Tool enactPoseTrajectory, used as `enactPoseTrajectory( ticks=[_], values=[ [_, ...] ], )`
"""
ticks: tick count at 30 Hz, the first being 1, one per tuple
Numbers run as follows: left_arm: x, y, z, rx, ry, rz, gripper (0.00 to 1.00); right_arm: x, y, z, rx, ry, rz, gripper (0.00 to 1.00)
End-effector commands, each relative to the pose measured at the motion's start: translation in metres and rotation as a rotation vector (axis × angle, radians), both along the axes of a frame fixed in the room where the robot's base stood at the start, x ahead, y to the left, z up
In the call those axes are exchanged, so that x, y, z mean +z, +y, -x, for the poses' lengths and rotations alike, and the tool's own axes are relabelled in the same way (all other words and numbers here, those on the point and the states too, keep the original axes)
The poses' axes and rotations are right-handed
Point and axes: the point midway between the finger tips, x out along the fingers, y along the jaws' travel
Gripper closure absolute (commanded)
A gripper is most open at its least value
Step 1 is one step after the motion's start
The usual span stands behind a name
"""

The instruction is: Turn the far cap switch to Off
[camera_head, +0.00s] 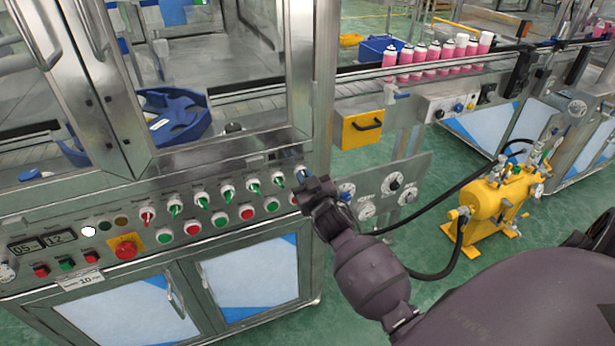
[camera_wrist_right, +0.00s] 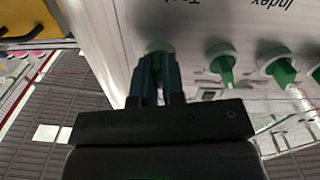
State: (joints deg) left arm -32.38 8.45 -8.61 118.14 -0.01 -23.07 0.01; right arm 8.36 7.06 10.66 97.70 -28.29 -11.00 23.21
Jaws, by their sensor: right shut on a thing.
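A row of rotary switches with white rings runs along the steel control panel (camera_head: 135,206) in the head view. My right gripper (camera_head: 302,175) is at the right end of this row, coming from the right. In the wrist view my right gripper (camera_wrist_right: 157,82) has its two dark fingers closed around the knob of a green switch (camera_wrist_right: 158,47), largely hidden behind them. Beside it, uncovered, are another green switch (camera_wrist_right: 223,68) and a third green switch (camera_wrist_right: 281,71). I cannot read which label belongs to the held switch, nor its setting. My left gripper is out of view.
Red and green push buttons (camera_head: 247,213) sit just below the switches. A red emergency stop (camera_head: 125,249) is at the panel's left. A yellow pump unit (camera_head: 492,205) with black hoses stands on the green floor at right. Pink cans (camera_head: 404,58) line the conveyor behind.

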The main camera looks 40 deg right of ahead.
Motion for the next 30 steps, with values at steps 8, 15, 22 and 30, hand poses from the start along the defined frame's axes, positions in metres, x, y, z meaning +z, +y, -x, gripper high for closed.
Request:
enactPoseTrajectory(
  ticks=[8, 15, 22, 30],
  values=[
    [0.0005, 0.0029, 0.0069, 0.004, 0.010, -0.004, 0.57, 0.0013, 0.0003, -0.0001, 0.000, 0.045, 0.192, 1.00],
    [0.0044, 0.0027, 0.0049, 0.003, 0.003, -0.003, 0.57, 0.0003, 0.0005, -0.0001, 0.000, 0.070, 0.291, 1.00],
    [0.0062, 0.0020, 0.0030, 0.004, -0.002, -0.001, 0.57, -0.0001, 0.0005, 0.0000, 0.000, 0.079, 0.328, 1.00],
    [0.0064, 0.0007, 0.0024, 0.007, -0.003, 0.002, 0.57, -0.0004, 0.0004, 0.0000, 0.000, 0.080, 0.333, 1.00]
  ],
)
